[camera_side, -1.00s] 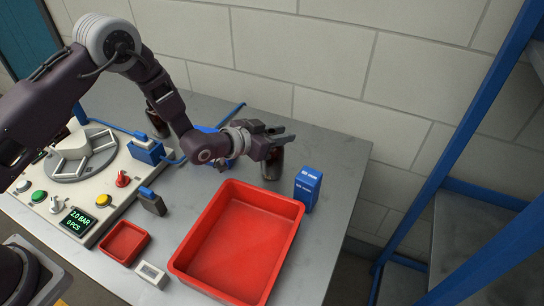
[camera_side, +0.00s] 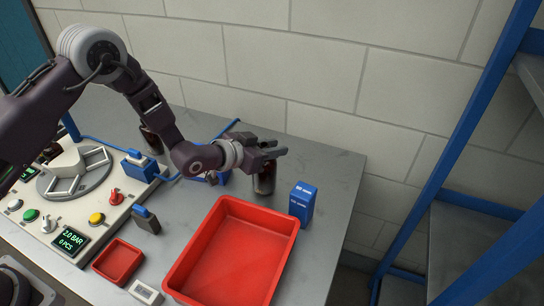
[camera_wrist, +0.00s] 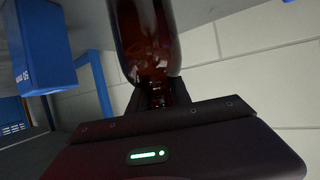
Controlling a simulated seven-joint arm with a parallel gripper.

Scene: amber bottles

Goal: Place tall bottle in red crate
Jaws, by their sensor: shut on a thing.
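An amber bottle (camera_side: 265,181) stands upright on the grey table, behind the red crate and left of a blue box. My gripper (camera_side: 274,151) is shut on the upper part of this bottle, reaching in from the left. In the wrist view the bottle's dark amber glass (camera_wrist: 147,35) sits between my fingers (camera_wrist: 157,92). Whether its base touches the table is hard to tell. The red crate (camera_side: 190,255) is empty and lies in front of the bottle. A second amber bottle (camera_side: 151,141) stands farther left, partly hidden by my arm.
The blue box (camera_side: 302,203) stands close to the right of the held bottle; it also shows in the wrist view (camera_wrist: 42,45). A control panel (camera_side: 60,210), a small red tray (camera_side: 118,261) and a blue-topped block (camera_side: 146,220) lie left of the crate. Blue shelving (camera_side: 450,170) stands at right.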

